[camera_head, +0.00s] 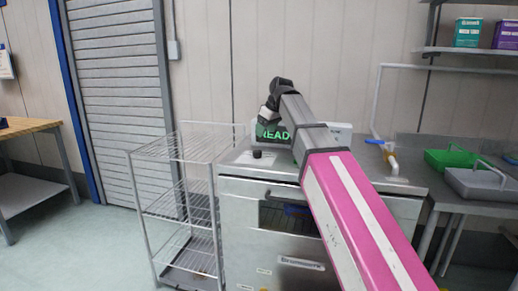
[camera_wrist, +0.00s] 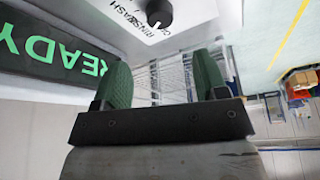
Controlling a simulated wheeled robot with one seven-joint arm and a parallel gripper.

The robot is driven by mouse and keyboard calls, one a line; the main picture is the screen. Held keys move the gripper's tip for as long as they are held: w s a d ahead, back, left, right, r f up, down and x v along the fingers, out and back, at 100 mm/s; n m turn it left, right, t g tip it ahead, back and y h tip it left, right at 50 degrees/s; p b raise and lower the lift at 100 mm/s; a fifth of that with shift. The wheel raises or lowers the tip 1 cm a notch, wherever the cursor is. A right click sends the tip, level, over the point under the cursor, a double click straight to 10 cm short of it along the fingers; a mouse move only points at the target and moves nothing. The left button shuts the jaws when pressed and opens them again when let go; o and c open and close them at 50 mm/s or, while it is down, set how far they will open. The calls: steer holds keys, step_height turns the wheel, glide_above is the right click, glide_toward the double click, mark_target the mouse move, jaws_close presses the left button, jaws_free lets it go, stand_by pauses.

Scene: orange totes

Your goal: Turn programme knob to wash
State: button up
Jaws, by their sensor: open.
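A dark programme knob (camera_head: 257,153) sits on the left of the steel machine's (camera_head: 240,195) top. In the wrist view the knob (camera_wrist: 158,12) is at the top edge, partly cut off, on a pale panel with dark lettering that reads WASH, RINSE and a cut-off third word. I cannot tell where its pointer is. My gripper (camera_wrist: 162,78) is open and empty, its two green fingers apart, with the knob beyond and above them in the picture. In the head view my arm's dark end is over the machine, and the fingers cannot be made out.
A display with green READY letters (camera_wrist: 50,50) is beside the knob; part of it also shows in the head view (camera_head: 272,132). A wire rack (camera_head: 180,150) stands left of the machine. A green tray (camera_head: 450,158) and a grey tray (camera_head: 480,182) are on the right counter.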

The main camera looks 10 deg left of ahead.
mark_target(257, 151)
steer(key=x, duration=1)
steer(key=shift+f, duration=0.2)
steer(key=c, duration=0.9)
